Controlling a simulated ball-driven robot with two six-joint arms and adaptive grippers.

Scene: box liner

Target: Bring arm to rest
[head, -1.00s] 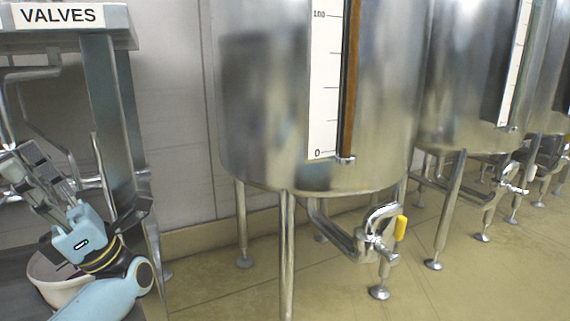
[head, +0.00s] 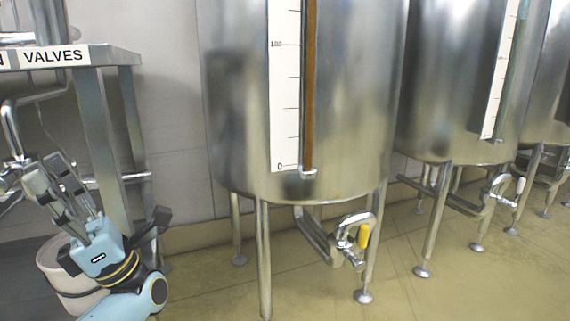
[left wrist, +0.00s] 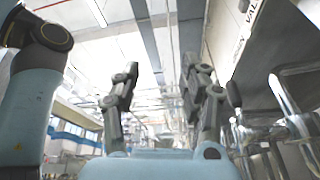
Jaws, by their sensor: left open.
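My left gripper (head: 50,180) is at the lower left of the head view, beside the rack labelled VALVES (head: 50,57). Its fingers point up and to the left. In the left wrist view, the two fingers of the left gripper (left wrist: 158,85) stand apart with nothing between them. The light blue arm runs down out of the picture. My right gripper is not in either view.
A pale bucket (head: 62,262) stands behind my left arm. Further tanks (head: 455,90) stand to the right. The tiled floor (head: 200,295) in front is clear.

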